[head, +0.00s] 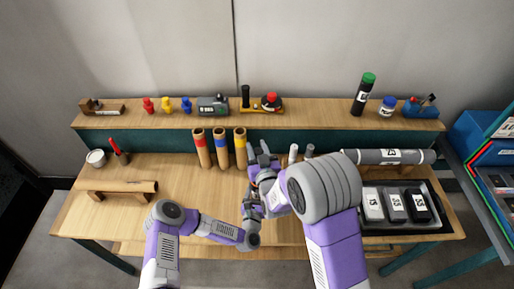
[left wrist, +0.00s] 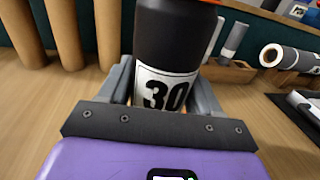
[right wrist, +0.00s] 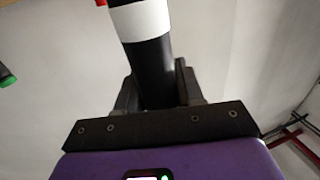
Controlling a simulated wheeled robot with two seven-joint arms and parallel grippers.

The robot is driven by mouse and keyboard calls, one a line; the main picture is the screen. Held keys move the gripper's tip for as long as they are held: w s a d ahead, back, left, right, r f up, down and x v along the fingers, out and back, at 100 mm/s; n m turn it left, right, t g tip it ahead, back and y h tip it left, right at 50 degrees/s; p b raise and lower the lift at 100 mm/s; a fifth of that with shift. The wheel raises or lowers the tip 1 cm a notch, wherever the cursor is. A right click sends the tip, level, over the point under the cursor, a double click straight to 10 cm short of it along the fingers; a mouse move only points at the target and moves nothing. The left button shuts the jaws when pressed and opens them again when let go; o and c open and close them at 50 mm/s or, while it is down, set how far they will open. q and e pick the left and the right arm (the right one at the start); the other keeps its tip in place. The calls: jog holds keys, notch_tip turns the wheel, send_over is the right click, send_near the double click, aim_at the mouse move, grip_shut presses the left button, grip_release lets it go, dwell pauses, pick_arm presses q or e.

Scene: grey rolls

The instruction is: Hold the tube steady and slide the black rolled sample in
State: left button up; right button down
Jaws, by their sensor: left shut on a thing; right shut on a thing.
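In the left wrist view, my left gripper (left wrist: 163,82) is shut around an upright black tube (left wrist: 178,35) with a white "30" label and an orange rim at its top. In the right wrist view, my right gripper (right wrist: 155,75) is shut on the black rolled sample (right wrist: 152,62), which has a broad white band and stands against the wall behind. In the head view, my right gripper (head: 262,158) is just beyond my left gripper (head: 251,203), near the table's middle. I cannot tell whether sample and tube touch.
Three cardboard tubes with coloured bands (head: 221,155) stand left of the grippers. A grey roll (head: 375,157) lies at the right, behind a dark tray (head: 385,224) of labelled boxes. The shelf (head: 330,113) holds small objects.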

notch_tip(320, 180, down, 6)
jog(key=shift+f, duration=0.25)
dwell(1.1)
jog(key=c, duration=0.6)
grip_release()
jog(key=v, duration=1.2)
